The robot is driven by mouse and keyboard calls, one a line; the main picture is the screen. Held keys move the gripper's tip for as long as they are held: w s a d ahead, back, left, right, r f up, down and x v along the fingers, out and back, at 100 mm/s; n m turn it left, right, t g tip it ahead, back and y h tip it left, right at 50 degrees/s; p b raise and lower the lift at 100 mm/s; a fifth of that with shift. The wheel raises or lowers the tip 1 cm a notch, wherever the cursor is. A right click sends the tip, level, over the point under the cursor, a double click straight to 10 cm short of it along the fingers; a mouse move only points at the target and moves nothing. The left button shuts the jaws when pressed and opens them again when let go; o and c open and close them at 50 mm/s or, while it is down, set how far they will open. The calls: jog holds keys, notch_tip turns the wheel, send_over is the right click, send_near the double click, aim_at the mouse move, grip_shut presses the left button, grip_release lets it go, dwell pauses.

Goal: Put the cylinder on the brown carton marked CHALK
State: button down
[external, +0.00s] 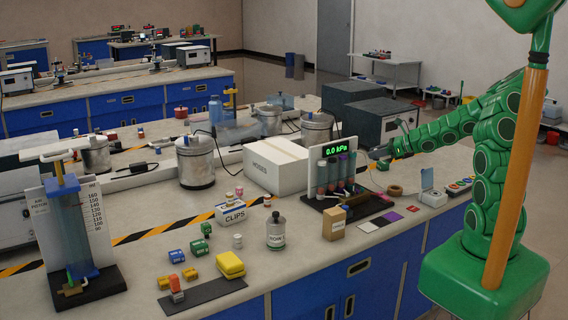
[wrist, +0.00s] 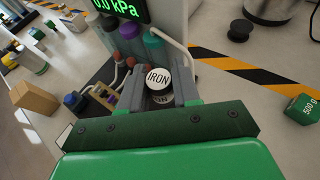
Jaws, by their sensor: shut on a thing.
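My gripper (wrist: 160,92) is shut on a white cylinder (wrist: 157,77) with IRON on its top, in the wrist view. In the external view my gripper (external: 374,153) is at the right end of the display rack, and the cylinder cannot be made out there. Whether the cylinder touches the bench is unclear. The brown carton (external: 334,224) stands on the bench in front of the rack, left of and nearer than my gripper. It also shows at the left of the wrist view (wrist: 34,97). Its marking is too small to read. Its top looks bare.
The rack with coloured tubes and a 0.0 kPa display (external: 340,151) stands close beside my gripper. A white box (external: 275,166) is behind it. A clear bottle (external: 276,232) stands left of the carton. Coloured flat squares (external: 391,216) lie right of the carton.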

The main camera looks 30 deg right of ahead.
jog(key=s+a+r+n+g+y, duration=0.1)
jog(key=s+a+n+g+y, duration=0.15)
jog(key=a, duration=0.65)
jog(key=s+a+r+n+g+y, duration=0.1)
jog(key=a+n+g, duration=0.15)
jog(key=a, duration=0.55)
jog(key=n+g+y, duration=0.2)
jog(key=n+g, duration=0.4)
jog(key=g, duration=0.1)
send_over(335, 210)
jog(key=shift+s+a+f, duration=0.1)
jog(key=shift+a+f, duration=0.05)
jog(key=shift+f, duration=3.1)
jog(key=c, duration=0.8)
grip_release()
jog(key=shift+f, duration=0.1)
jog(key=shift+d+r, duration=0.2)
jog(key=s+v, duration=0.1)
jog(key=v, duration=1)
jog(key=shift+w+d+r, duration=0.25)
jog(key=shift+w, duration=0.2)
